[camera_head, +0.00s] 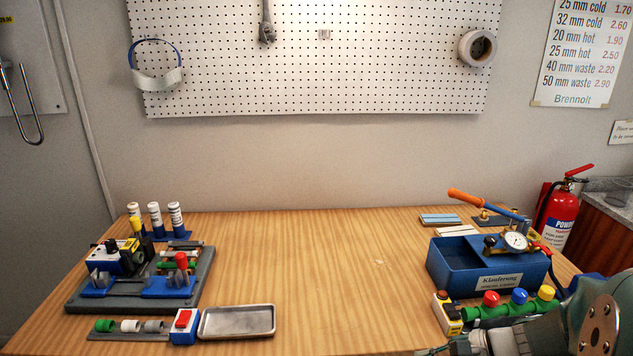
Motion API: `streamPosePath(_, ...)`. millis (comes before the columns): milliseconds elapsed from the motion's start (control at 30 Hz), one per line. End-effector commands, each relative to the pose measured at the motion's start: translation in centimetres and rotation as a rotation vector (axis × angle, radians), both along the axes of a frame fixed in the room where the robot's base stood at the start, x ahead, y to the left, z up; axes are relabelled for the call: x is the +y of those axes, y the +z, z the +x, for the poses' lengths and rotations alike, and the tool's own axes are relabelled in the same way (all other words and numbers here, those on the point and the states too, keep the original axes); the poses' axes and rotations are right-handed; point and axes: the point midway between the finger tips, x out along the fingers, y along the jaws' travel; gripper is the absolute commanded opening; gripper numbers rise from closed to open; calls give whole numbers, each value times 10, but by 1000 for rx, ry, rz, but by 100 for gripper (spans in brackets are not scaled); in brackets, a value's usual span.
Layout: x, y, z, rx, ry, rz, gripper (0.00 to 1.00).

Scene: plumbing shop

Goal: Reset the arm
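My arm (598,322) shows in the lower right corner of the head view, in front of the table's right side. A large grey joint with a round bolted face is nearest. Narrower grey parts reach left from it along the bottom edge, where the picture cuts them off. I cannot clearly make out the fingers of my gripper or whether they are open. No held thing shows.
The wooden table (330,290) is clear in the middle. A grey fixture board (205,290), a metal tray (238,321) and a red-button box (184,326) stand left. A blue bin (450,270), pressure gauge (515,241) and green valve manifold (485,312) stand right, close to my arm.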

Motion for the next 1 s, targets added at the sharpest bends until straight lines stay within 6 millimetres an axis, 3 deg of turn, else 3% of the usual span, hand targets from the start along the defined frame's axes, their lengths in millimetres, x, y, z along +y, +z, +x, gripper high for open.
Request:
streamPosePath(33,13,10,-9,-24,71,-71,0)
streamPosePath(200,39,30,-41,-98,280,-305,0)
streamPosePath(400,55,52,-75,-222,498,-588,0)
streamPosePath(700,58,88,-116,-474,757,-1014,0)
streamPosePath(1000,52,114,-134,-662,866,-1279,0)
